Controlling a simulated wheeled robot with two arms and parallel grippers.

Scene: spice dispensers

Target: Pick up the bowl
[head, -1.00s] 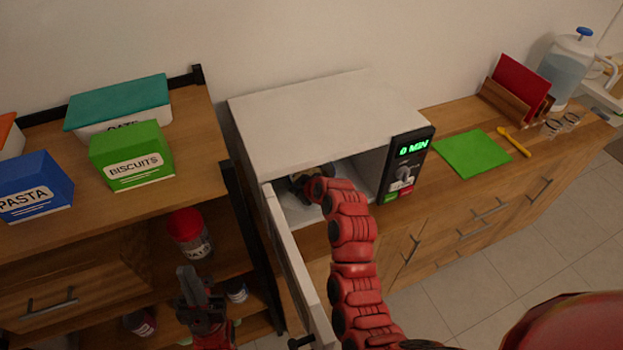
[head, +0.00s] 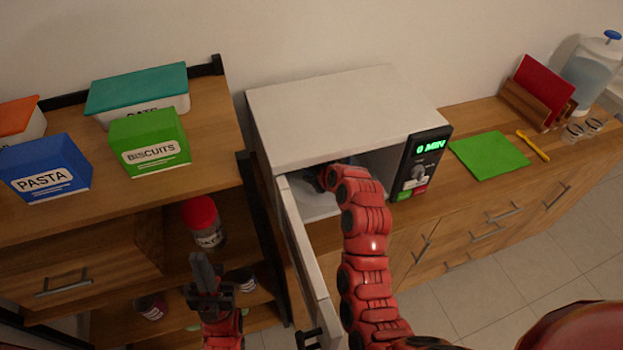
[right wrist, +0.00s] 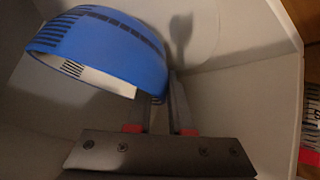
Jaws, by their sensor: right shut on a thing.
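The blue bowl (right wrist: 100,45) shows in the right wrist view, tilted, inside the pale cavity of the microwave. It has dark markings outside and a white inside. My right gripper (right wrist: 162,100) is shut on the bowl's edge, with the fingers at its right end. In the head view my right arm reaches through the open front of the microwave (head: 340,115). The bowl and the right fingertips are hidden there. My left gripper (head: 203,272) is in front of the lower shelf, away from the bowl; whether its fingers are apart is unclear.
The open microwave door (head: 303,250) stands just left of my right arm. The control panel (head: 417,165) is on the right. A red-lidded jar (head: 204,222) stands behind my left gripper. A green board (head: 489,155) lies on the counter.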

